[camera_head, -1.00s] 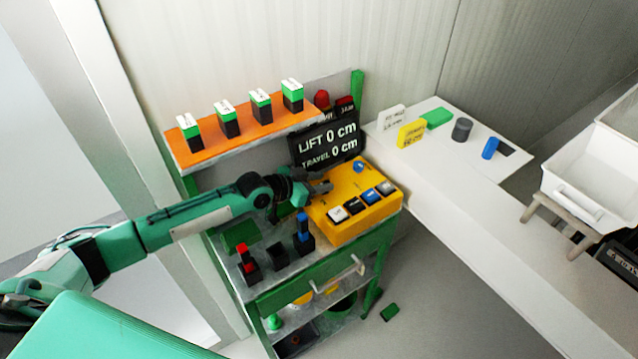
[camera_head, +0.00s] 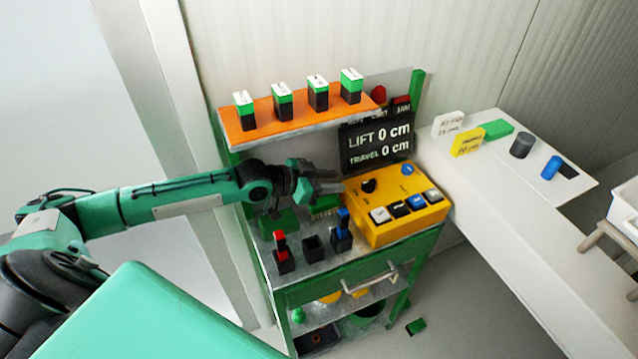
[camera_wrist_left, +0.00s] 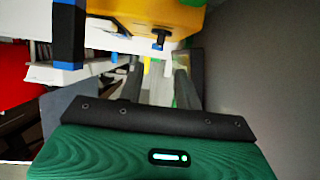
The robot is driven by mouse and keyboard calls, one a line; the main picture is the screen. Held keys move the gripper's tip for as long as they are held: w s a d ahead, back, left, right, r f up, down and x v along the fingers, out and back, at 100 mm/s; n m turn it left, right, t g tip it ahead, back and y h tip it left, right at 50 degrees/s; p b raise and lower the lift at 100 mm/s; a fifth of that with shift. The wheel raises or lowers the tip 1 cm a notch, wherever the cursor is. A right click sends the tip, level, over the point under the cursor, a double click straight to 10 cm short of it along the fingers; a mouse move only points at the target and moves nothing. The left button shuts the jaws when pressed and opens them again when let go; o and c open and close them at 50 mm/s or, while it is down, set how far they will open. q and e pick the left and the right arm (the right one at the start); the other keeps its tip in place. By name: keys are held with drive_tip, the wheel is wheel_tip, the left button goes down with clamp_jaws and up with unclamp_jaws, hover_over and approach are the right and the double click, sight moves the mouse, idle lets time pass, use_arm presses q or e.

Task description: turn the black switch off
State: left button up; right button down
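The black switch (camera_head: 369,186) is a small dark knob on the left part of the yellow control box (camera_head: 388,236). Its setting is too small to read. In the left wrist view, a dark knob (camera_wrist_left: 159,38) stands out from the yellow box (camera_wrist_left: 140,12), past my fingertips. My left gripper (camera_head: 334,180) is just left of the box and apart from the switch. In the left wrist view its two fingers (camera_wrist_left: 158,75) stand apart with nothing between them. My right gripper is in neither view.
A black display (camera_head: 376,146) reading "LIFT 0 cm, TRAVEL 0 cm" is behind. An orange shelf (camera_head: 300,122) hangs above.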

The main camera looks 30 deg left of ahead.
use_arm(q)
drive_tip(key=shift+v, duration=1.6)
